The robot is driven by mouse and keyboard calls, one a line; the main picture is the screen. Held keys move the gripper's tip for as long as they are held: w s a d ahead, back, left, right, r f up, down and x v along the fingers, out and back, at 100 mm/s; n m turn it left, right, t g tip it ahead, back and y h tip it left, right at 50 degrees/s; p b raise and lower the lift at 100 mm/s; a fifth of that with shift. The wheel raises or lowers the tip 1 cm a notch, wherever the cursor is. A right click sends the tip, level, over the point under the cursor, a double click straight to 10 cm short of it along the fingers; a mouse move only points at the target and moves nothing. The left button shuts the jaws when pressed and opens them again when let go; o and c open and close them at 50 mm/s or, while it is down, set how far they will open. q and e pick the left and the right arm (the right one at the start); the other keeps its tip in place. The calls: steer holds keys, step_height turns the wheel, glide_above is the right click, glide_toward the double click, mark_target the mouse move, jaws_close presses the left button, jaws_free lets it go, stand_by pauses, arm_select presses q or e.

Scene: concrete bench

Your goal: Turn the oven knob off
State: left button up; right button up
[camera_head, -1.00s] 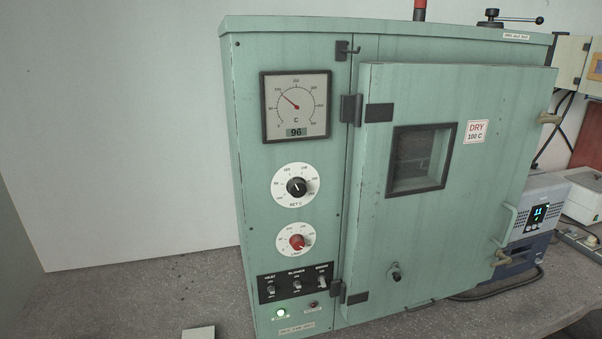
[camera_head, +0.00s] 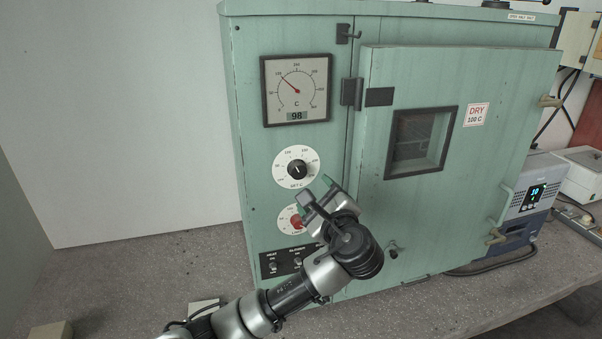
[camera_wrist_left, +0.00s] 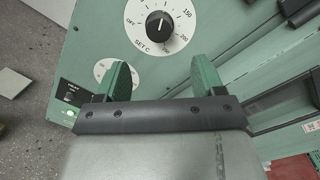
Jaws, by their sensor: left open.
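The green oven (camera_head: 400,225) has a black SET C knob (camera_head: 297,170) on a white dial on its left panel. My right gripper is not in view.
A gauge (camera_head: 296,90) reading 98 is above the knobs. Toggle switches (camera_head: 285,261) sit below, partly covered by my arm. The oven door (camera_head: 450,215) is closed on the right. A blue-grey device (camera_head: 530,200) stands beyond it. The bench at left is mostly clear.

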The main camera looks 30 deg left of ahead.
mark_target(300, 173)
arm_select(q)
steer(key=p+x, duration=0.3)
steer(key=x, duration=0.6)
steer(key=shift+r+p, duration=0.1)
steer(key=shift+p, duration=0.2)
steer(key=shift+w+a, duration=0.3)
steer(key=shift+a, duration=0.1)
steer(key=c, duration=0.9)
steer(key=shift+f, duration=0.2)
